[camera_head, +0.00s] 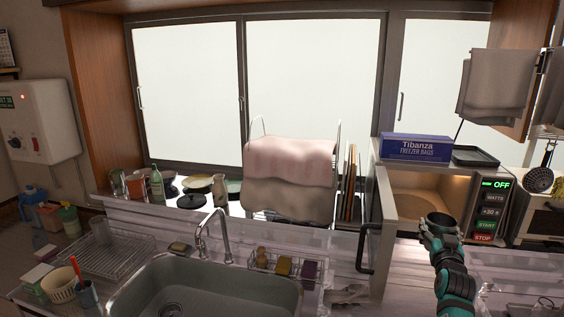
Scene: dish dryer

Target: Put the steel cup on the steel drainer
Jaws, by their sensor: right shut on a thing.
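My right gripper (437,238) is raised at the lower right, in front of the open microwave. It is shut on a dark round-rimmed thing, which looks like the steel cup (441,221); its open mouth shows at the top, and the gripper hides most of its body. The steel drainer (108,257) looks to be the wire rack on the counter left of the sink, far to the left of my gripper. A clear glass stands at its back left part, and much of its surface looks bare. My left gripper is not in view.
The sink (225,290) lies between the drainer and my right gripper, with a tall faucet (212,235) behind it. A small wire caddy (283,268) sits at its right. The microwave door (375,235) stands open. A white basket (60,285) and blue cup (87,293) stand before the drainer.

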